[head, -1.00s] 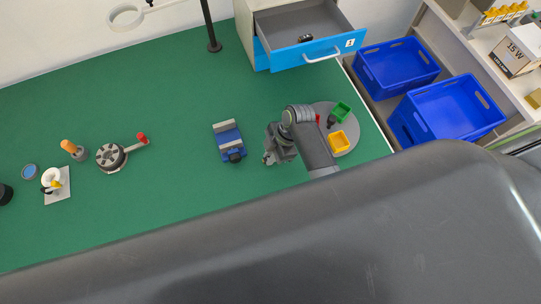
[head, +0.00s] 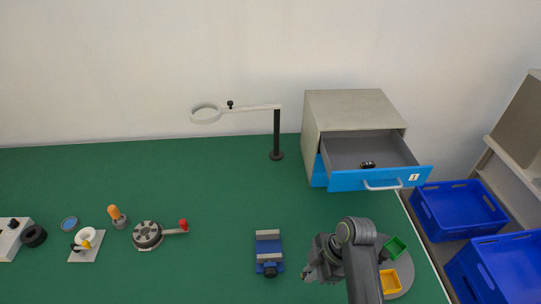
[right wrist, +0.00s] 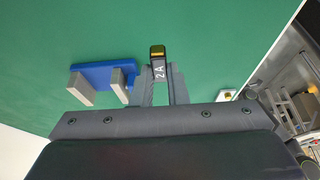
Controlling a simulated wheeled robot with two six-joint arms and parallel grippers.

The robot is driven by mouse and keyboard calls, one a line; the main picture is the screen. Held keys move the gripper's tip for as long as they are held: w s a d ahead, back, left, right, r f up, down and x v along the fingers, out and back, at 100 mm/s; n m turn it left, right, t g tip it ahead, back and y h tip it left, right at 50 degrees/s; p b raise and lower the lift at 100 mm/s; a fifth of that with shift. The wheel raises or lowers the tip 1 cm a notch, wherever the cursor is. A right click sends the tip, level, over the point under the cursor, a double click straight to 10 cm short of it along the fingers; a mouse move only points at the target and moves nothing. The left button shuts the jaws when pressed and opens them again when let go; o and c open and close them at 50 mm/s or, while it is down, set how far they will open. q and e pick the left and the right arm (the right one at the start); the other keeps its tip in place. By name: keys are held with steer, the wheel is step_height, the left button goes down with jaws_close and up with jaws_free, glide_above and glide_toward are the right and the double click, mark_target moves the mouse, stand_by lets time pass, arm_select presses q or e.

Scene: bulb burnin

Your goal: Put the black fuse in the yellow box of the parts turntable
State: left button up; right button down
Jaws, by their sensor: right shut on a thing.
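My right gripper (head: 307,272) is left of the parts turntable and just right of the blue vise. In the right wrist view my right gripper (right wrist: 160,90) is shut on a dark fuse (right wrist: 157,68) marked "2 A", with a yellow band and black end; I take it as the black fuse. The grey round turntable (head: 404,268) lies at the right of the green bench. Its yellow box (head: 391,283) is at the front and looks empty; its green box (head: 396,246) is behind. My right arm hides the turntable's left part. My left gripper is not in view.
The blue vise (head: 268,252) stands left of my gripper. An open blue-fronted drawer (head: 375,181) holds a small black thing (head: 367,165). A magnifier stand (head: 276,135) is behind. A red-handled device (head: 148,235) is left. Blue crates (head: 458,210) stand beyond the bench's right edge.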

mark_target(308, 286)
step_height(308, 286, down, 5)
steer(key=b, duration=0.3)
steer(key=shift+b, duration=0.3)
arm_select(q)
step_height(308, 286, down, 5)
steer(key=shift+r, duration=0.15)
arm_select(e)
steer(key=shift+r, duration=0.1)
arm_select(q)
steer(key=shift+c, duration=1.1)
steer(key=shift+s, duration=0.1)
